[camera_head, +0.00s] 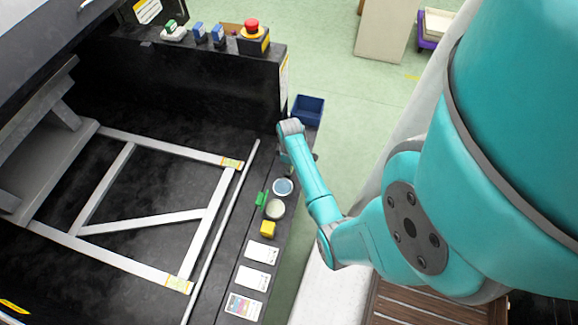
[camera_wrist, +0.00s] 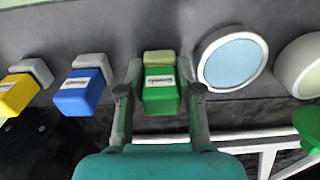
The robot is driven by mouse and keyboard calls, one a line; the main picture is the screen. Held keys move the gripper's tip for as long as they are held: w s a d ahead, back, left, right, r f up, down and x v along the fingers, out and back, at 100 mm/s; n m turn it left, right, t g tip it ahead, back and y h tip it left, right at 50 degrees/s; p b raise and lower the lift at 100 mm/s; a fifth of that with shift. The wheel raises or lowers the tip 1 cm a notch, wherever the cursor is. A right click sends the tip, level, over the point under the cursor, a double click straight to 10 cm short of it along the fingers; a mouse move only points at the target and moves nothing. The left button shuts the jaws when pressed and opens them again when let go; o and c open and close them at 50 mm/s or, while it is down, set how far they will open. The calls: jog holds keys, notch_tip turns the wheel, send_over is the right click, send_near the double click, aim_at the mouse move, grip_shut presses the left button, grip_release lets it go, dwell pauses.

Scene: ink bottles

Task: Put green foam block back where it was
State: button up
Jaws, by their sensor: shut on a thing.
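The green foam block (camera_wrist: 160,93) shows in the wrist view as a green body with a white label and a paler green, rough part at its far end. My gripper (camera_wrist: 160,100) has one finger on each side of it and is shut on it. The block is over the dark ledge, level with a row of similar blocks; I cannot tell whether it touches the surface. In the head view my arm hides the block and the gripper's fingers.
In the wrist view a blue block (camera_wrist: 80,92) and a yellow block (camera_wrist: 19,93) are left of the gripper. A blue round lid (camera_wrist: 233,62) is close on its right, with a pale round lid (camera_wrist: 302,68) beyond. White cards (camera_head: 257,278) lie farther along the ledge.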

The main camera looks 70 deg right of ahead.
jog(key=shift+f, duration=0.1)
jog(key=o, duration=1)
notch_tip(320, 180, up, 12)
jog(key=shift+d+r, duration=0.15)
dwell(0.6)
